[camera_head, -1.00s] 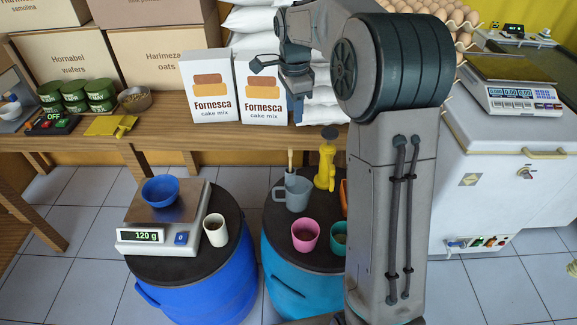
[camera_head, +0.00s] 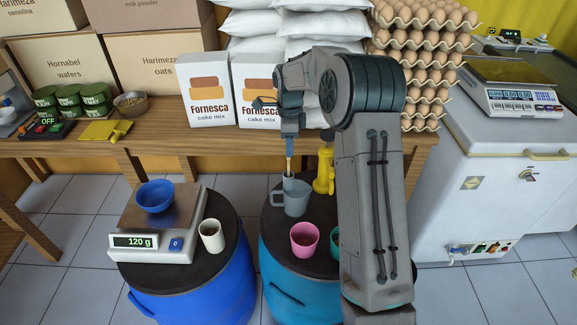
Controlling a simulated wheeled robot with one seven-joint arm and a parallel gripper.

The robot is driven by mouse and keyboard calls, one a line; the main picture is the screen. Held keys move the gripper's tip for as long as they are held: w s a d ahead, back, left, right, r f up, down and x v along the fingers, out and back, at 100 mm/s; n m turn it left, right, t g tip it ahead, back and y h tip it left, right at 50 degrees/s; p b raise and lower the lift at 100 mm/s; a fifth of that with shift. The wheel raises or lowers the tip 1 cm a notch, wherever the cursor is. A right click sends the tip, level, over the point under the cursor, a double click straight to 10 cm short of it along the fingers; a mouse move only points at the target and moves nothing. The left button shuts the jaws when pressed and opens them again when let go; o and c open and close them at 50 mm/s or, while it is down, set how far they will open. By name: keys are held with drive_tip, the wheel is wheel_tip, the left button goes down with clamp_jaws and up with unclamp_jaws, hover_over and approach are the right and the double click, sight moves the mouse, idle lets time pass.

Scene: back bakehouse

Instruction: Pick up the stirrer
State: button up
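The stirrer (camera_head: 289,166) is a thin, pale, wood-coloured stick standing nearly upright in a grey mug (camera_head: 295,200). The mug stands on the dark lid of the turquoise barrel (camera_head: 283,267). My gripper (camera_head: 289,138) points down right above the mug, in line with the stirrer's upper end. The stirrer's top is hidden at the gripper's tips. The gripper is small and seen from behind, so I cannot tell whether its fingers are around the stirrer or just above it, nor whether they are open.
A yellow pump bottle (camera_head: 324,172), a pink cup (camera_head: 304,239) and a green cup (camera_head: 335,243) stand near the mug. On the blue barrel are a scale (camera_head: 155,242) reading 120 g with a blue bowl (camera_head: 156,196), and a white cup (camera_head: 212,236). Cake mix boxes (camera_head: 207,90) stand behind.

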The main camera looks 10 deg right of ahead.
sight(289, 159)
wheel_tip(289, 159, down, 5)
drive_tip(key=shift+s+a+f, duration=0.1)
drive_tip(key=shift+s+a, duration=0.05)
clamp_jaws()
